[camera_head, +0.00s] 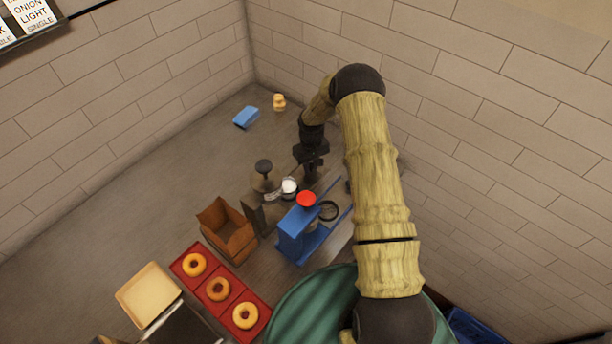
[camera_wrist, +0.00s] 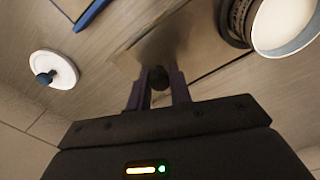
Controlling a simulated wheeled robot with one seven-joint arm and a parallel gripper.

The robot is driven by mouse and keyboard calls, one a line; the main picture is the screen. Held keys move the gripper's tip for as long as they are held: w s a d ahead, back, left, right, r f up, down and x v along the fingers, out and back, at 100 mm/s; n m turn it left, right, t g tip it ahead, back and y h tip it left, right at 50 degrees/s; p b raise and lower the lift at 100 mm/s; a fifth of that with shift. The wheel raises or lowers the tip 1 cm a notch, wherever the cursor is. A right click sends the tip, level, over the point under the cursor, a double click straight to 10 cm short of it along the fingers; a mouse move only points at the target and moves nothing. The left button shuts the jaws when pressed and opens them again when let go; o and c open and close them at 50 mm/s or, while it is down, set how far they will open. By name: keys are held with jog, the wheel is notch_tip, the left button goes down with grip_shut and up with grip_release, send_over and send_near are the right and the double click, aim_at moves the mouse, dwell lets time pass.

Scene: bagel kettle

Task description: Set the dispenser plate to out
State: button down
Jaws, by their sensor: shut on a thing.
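My gripper (camera_head: 311,164) points down at the back of the counter, behind the dispensers. In the wrist view my gripper (camera_wrist: 159,88) is shut on a small dark knob (camera_wrist: 159,76) at the end of a flat brownish metal plate (camera_wrist: 172,42), which looks like the dispenser plate. The grey dispenser (camera_head: 259,210) with a black knob on top stands left of my gripper in the head view, beside a white round cup (camera_head: 290,186). The plate is hard to make out in the head view, so I cannot tell its exact position.
A blue press-like device (camera_head: 292,238) with a red knob stands in front of my gripper. A brown open box (camera_head: 229,236), a red tray (camera_head: 216,308) with bagels and a tan tray (camera_head: 146,292) lie nearer left. A blue block (camera_head: 246,117) sits farther back.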

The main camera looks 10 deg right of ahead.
jog(key=shift+w+d+f+b, duration=0.15)
jog(key=shift+w+d+b, duration=0.4)
jog(key=shift+w+d, duration=0.3)
jog(key=shift+d+r, duration=0.2)
jog(key=shift+d, duration=0.05)
jog(key=c, duration=1.3)
grip_release()
jog(key=shift+d, duration=0.1)
jog(key=shift+r+b, duration=0.3)
jog(key=shift+r, duration=0.25)
notch_tip(320, 180, up, 16)
jog(key=b, duration=0.4)
jog(key=shift+b, duration=0.3)
